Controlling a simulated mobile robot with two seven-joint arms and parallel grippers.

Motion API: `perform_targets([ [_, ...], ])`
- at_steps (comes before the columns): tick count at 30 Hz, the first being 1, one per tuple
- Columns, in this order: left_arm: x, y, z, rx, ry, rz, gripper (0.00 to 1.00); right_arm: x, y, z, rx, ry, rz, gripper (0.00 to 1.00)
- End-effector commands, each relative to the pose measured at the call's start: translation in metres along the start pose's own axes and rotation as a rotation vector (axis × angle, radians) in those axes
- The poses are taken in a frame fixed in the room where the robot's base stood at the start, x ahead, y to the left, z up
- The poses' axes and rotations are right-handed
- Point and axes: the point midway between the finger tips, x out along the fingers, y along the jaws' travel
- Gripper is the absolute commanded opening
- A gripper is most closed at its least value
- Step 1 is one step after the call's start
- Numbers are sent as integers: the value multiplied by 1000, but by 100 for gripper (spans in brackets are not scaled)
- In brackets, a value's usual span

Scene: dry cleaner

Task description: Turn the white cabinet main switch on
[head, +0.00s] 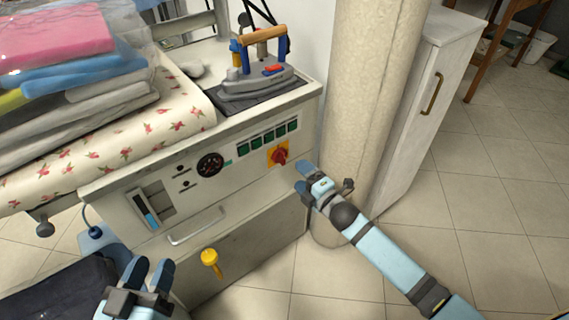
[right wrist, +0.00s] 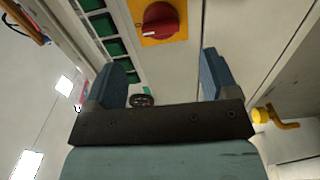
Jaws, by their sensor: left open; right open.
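The white cabinet (head: 250,168) stands in the middle of the head view, its front panel facing me. Its main switch (head: 279,156) is a red rotary knob on a yellow plate, near the right end of the panel. In the right wrist view the red knob (right wrist: 160,20) is ahead of the open fingers, near the top middle. My right gripper (head: 302,178) is open and empty, just right of and below the switch, apart from it. It also shows in the right wrist view (right wrist: 172,80). My left gripper (head: 149,275) is open and empty, low in front of the cabinet.
A yellow handle (head: 211,260) juts from the lower front. An iron (head: 258,78) and folded garments (head: 70,75) rest on top. A round column (head: 372,95) stands close right of the cabinet.

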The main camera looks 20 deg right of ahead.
Motion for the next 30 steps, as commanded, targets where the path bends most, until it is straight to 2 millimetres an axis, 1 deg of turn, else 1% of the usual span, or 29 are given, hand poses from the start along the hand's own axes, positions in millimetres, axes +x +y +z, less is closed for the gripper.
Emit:
perform_targets([
  [1,1,2,-2,-3,25,10,43,13,-2,0,0,1,2,80],
  [6,2,10,-16,-17,104,41,43,48,-2,0,0,0,2,80],
  [9,2,13,-23,-22,141,54,43,63,-2,0,0,0,1,80],
  [12,2,15,-27,-26,161,63,43,74,-2,0,1,0,0,80],
  [17,3,18,-30,-30,176,73,43,82,-1,0,1,0,0,80],
  [25,2,19,-33,-33,183,76,43,83,-1,0,1,0,-1,80],
  [26,2,19,-33,-33,183,76,43,83,-1,0,1,0,-1,73],
  [27,2,19,-33,-33,183,76,43,83,-1,0,1,0,-1,64],
  [29,2,19,-33,-33,182,76,43,83,-1,0,1,0,-1,50],
  [30,2,19,-32,-33,182,75,43,83,-1,0,1,0,-1,41],
])
